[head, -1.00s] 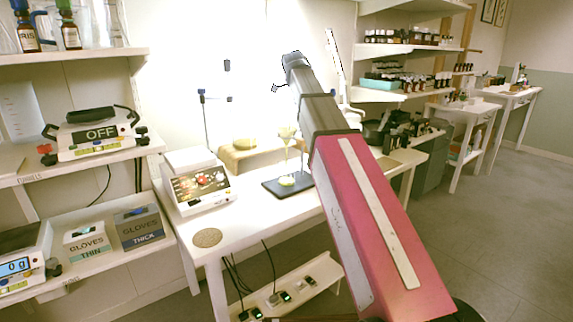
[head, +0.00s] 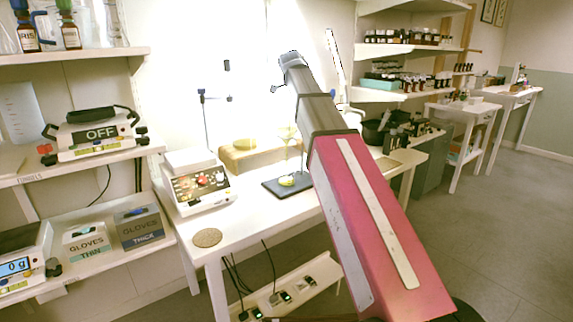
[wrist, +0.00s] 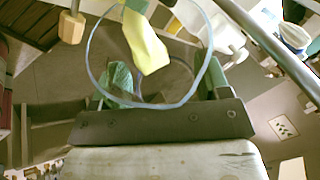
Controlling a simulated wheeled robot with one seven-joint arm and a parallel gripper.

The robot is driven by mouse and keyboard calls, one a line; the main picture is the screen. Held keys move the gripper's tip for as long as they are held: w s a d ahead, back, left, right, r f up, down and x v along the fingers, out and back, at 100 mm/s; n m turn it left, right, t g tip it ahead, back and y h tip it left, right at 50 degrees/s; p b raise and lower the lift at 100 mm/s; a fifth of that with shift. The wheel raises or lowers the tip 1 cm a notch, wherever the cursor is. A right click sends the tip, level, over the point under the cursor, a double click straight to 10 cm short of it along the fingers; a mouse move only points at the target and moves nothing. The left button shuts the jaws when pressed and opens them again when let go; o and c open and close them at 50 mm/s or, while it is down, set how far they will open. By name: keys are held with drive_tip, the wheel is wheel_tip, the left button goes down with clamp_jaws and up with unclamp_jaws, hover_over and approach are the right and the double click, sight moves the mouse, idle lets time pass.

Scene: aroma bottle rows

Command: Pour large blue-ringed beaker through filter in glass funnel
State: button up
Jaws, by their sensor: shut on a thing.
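The large blue-ringed beaker (wrist: 150,106) shows in the wrist view as a clear round glass with a blue edge. My gripper (wrist: 165,82) is shut on it, with greenish fingers at its two sides. A pale yellow patch (wrist: 147,46) shows through the glass; I cannot tell if it is liquid in the beaker or something beyond. In the head view the glass funnel (head: 286,133) stands on a dark-based stand (head: 270,187), with yellow liquid (head: 287,181) low down under it. The beaker is not clear against the bright window there, and the filter cannot be made out.
Shelves with instruments and glove boxes (head: 138,228) stand at left. Bottles and dark items fill the right side.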

drive_tip(key=shift+a+r+h, duration=0.4)
drive_tip(key=shift+r+h, duration=0.05)
drive_tip(key=shift+h, duration=0.55)
idle(2.9)
idle(0.6)
drive_tip(key=shift+d+f+y, duration=0.2)
drive_tip(key=shift+d+y, duration=0.15)
drive_tip(key=shift+y, duration=0.15)
drive_tip(key=shift+d+f+y, duration=0.2)
drive_tip(key=shift+f+y, duration=0.2)
drive_tip(key=shift+y, duration=0.5)
drive_tip(key=shift+s+d+f+m+y, duration=0.1)
drive_tip(key=shift+d+f+m+y, duration=0.3)
drive_tip(key=shift+y, duration=0.5)
drive_tip(key=f+y, duration=0.1)
drive_tip(key=d+f+y, duration=0.1)
drive_tip(key=y, duration=0.1)
drive_tip(key=shift+d+m+t+y, duration=0.25)
drive_tip(key=shift+m+t+y, duration=0.05)
